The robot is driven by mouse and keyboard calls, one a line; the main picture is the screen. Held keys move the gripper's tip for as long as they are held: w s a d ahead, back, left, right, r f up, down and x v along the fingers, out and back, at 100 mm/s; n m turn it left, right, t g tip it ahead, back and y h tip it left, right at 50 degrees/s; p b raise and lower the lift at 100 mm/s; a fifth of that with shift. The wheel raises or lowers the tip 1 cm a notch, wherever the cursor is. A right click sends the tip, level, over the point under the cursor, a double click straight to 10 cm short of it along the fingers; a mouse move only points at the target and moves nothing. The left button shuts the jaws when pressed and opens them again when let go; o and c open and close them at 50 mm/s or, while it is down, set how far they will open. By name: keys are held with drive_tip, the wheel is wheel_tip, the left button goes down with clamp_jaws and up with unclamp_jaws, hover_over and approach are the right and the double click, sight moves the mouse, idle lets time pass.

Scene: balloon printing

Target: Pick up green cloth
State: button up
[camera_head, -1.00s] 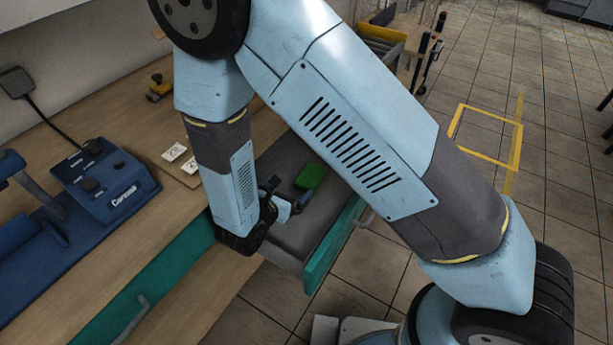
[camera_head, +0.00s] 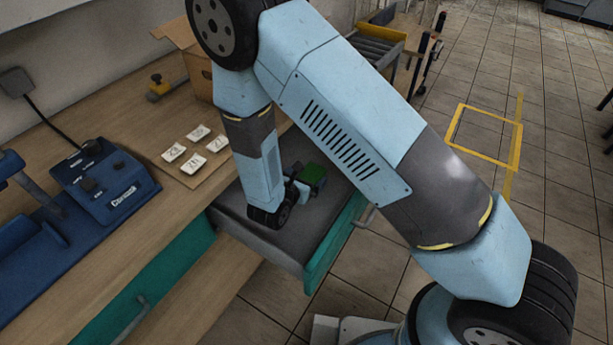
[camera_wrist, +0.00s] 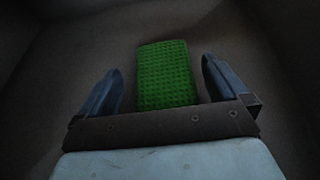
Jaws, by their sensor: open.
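The green cloth (camera_head: 312,175) lies in an open grey drawer (camera_head: 285,245) with a teal front. In the wrist view the cloth (camera_wrist: 166,75) is a textured green rectangle on the dark drawer floor, between my two fingers and reaching past their tips. My gripper (camera_wrist: 160,80) is open, one finger on each side of the cloth with a gap to both. In the head view my gripper (camera_head: 300,185) is at the cloth's near left side, partly hidden by my wrist. The near end of the cloth is hidden by the gripper body in the wrist view.
A wooden workbench (camera_head: 150,210) borders the drawer on the left. It carries a blue machine (camera_head: 105,180), several white cards (camera_head: 197,150) and a cardboard box (camera_head: 195,65). The drawer walls surround the gripper. The tiled floor (camera_head: 400,265) lies to the right.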

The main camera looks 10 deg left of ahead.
sight(313, 172)
drive_tip(key=shift+x, duration=1.25)
drive_tip(key=c, duration=1)
drive_tip(key=shift+o, duration=0.2)
drive_tip(key=shift+r, duration=0.15)
